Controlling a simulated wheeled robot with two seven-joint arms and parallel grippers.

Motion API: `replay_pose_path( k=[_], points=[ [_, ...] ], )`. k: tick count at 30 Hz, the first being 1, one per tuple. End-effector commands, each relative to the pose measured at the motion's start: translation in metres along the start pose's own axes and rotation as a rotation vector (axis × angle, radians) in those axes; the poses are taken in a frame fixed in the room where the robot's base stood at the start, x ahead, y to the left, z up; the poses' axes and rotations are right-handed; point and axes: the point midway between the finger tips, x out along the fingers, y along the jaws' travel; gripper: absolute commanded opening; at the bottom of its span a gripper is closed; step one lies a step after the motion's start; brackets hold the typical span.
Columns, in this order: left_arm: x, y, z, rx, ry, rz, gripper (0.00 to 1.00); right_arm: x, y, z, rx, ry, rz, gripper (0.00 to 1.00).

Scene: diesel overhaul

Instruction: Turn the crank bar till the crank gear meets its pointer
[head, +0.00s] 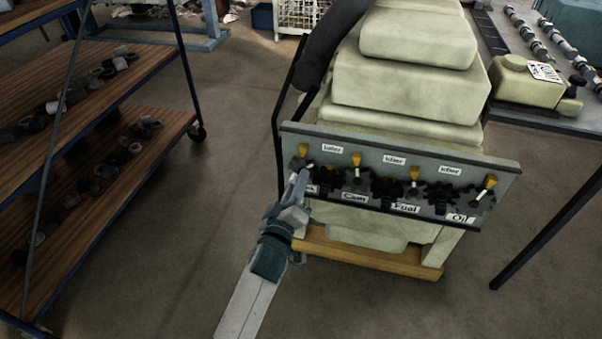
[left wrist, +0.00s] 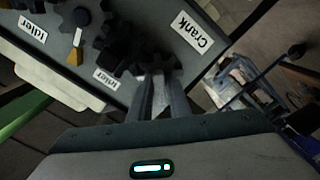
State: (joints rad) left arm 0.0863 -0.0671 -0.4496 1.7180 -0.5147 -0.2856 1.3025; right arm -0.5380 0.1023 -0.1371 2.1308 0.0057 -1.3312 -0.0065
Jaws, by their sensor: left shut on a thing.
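The grey gear panel (head: 335,143) stands on the front of the engine. The dark crank gear (left wrist: 160,68) shows beside the "Crank" label (left wrist: 192,33) in the left wrist view. In the head view it is at the panel's left end, largely behind my gripper. A yellow pointer (head: 303,150) sits just above it. My left gripper (head: 299,183) is at the gear's front, shut on the crank bar, which the fingers (left wrist: 160,97) mostly hide. I cannot tell how exactly the gear lines up with its pointer. My right gripper is out of view.
A shelf rack (head: 150,65) with parts stands left, and a bench (head: 560,119) stands right. The floor between rack and engine is clear.

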Motion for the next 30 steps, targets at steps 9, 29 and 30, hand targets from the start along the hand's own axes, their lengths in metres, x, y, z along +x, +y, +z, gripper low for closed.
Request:
replay_pose_path(
  k=[9,29,30],
  points=[
    [0.0,0.0,0.0,-0.222,0.0,-0.002,0.0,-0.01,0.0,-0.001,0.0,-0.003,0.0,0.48],
    [0.0,0.001,-0.001,-0.465,0.0,-0.002,0.0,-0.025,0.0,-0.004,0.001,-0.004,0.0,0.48],
    [0.0,0.0,0.0,-0.479,0.0,-0.002,0.0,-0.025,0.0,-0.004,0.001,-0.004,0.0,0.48]
  ],
)
